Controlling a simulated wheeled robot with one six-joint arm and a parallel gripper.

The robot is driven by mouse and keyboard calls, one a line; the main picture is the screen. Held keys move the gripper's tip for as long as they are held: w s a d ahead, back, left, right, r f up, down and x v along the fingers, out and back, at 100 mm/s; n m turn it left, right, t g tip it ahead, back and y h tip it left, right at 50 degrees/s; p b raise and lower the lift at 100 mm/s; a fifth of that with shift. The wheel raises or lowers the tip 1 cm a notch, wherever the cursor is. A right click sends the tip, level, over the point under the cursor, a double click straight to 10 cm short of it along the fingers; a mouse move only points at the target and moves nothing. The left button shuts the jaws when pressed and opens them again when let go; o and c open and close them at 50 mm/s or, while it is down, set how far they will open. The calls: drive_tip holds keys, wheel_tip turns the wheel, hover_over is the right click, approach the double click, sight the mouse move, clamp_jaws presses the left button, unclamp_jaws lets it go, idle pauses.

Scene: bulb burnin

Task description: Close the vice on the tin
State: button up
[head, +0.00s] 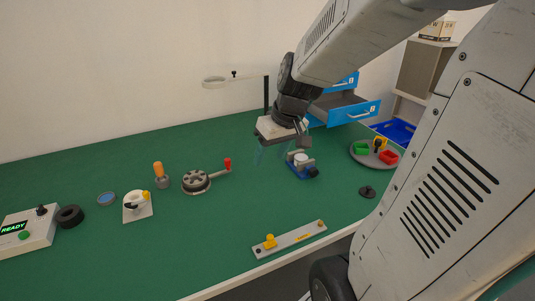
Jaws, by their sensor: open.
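The vice (303,171) is small and blue with grey jaws, and stands on the green bench right of the middle. A pale round tin (301,157) shows between its jaws. I cannot tell whether the jaws touch the tin. A dark knob or handle end (313,171) is at the vice's right front. My gripper (273,155) hangs from the arm just above and left of the vice, pointing down. Its fingers look thin and see-through, and they are open with nothing visible between them. It appears apart from the vice.
A crank with a red knob (227,164) stands to the left. A grey tray (359,152) with green, yellow and red pieces is at the right. Blue drawers (345,112), one pulled out, stand behind. A metal bar (291,238) lies near the front edge. Bench between is clear.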

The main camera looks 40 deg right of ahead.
drive_tip(key=shift+s+a+r, duration=0.25)
drive_tip(key=shift+s+a, duration=0.05)
drive_tip(key=shift+a, duration=0.15)
drive_tip(key=shift+s+a+r, duration=0.2)
drive_tip(key=shift+s+a, duration=0.05)
drive_tip(key=shift+a, duration=0.2)
